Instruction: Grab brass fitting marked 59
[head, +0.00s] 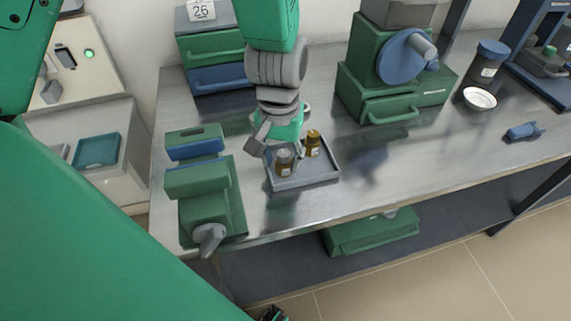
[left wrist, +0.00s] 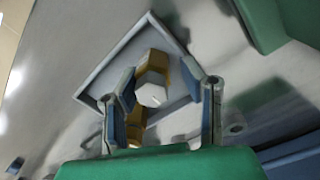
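A grey tray (head: 312,182) on the metal bench holds two brass fittings with pale labels. The nearer fitting (head: 284,161) has a grey top; the other fitting (head: 313,141) stands behind it to the right. The marks on their labels are too small to read. My left gripper (head: 281,150) reaches down from above over the tray. In the left wrist view, its fingers (left wrist: 162,82) are spread. A fitting with a pale hexagonal top (left wrist: 152,90) shows between them, with a gap to the right finger.
A green device (head: 212,205) stands close left of the tray. A larger green machine with a blue wheel (head: 402,58) stands behind right. A white dish (head: 480,98) and a small blue object (head: 523,132) lie farther right. The bench right of the tray is clear.

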